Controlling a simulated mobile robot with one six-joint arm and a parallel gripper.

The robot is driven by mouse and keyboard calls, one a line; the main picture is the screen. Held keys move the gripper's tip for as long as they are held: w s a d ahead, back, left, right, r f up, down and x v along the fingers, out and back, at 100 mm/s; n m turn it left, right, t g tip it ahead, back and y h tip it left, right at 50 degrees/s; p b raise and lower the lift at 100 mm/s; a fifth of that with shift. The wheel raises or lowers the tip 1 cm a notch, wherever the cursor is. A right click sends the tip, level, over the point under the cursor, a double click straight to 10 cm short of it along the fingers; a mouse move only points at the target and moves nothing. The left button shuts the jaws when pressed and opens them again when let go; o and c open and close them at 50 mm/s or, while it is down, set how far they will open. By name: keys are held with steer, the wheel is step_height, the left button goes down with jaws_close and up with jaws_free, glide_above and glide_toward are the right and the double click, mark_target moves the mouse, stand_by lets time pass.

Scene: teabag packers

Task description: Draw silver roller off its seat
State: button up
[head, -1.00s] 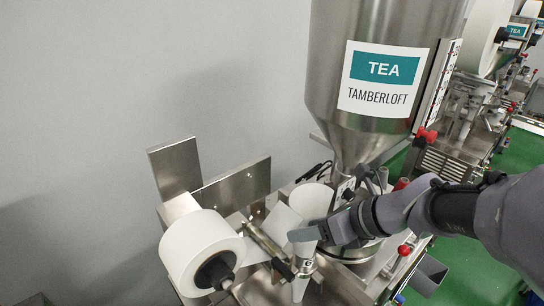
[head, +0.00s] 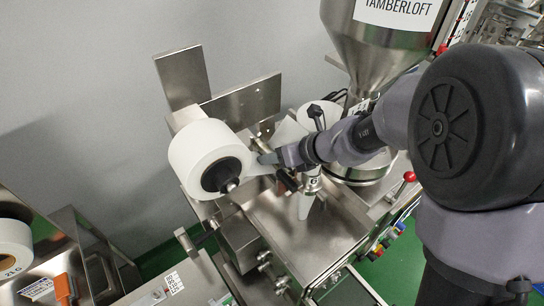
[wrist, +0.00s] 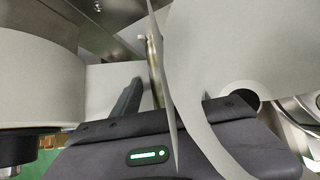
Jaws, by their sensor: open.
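The silver roller (head: 262,143) is a slim metal bar on the machine, right of the big white paper roll, partly hidden behind my gripper (head: 270,159). My gripper is open with its fingertips close to the roller. In the wrist view a narrow strip of shiny metal, likely the roller (wrist: 154,70), shows upright beyond a dark finger (wrist: 127,108). White paper hides the other finger there. I cannot tell whether the fingers straddle or touch the roller.
The white paper roll (head: 203,150) on a black hub stands close left of my gripper. Upright steel plates (head: 243,100) stand behind. The steel hopper (head: 372,38) and a red-knobbed lever (head: 408,177) are to the right. A white paper web (wrist: 215,60) fills the wrist view's right.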

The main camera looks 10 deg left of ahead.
steer(key=shift+s+d+r, duration=0.1)
steer(key=shift+d, duration=0.1)
steer(key=shift+c, duration=0.6)
steer(key=shift+s+d, duration=0.1)
steer(key=c, duration=0.4)
jaws_close()
step_height(320, 180, up, 10)
steer(key=p, duration=0.3)
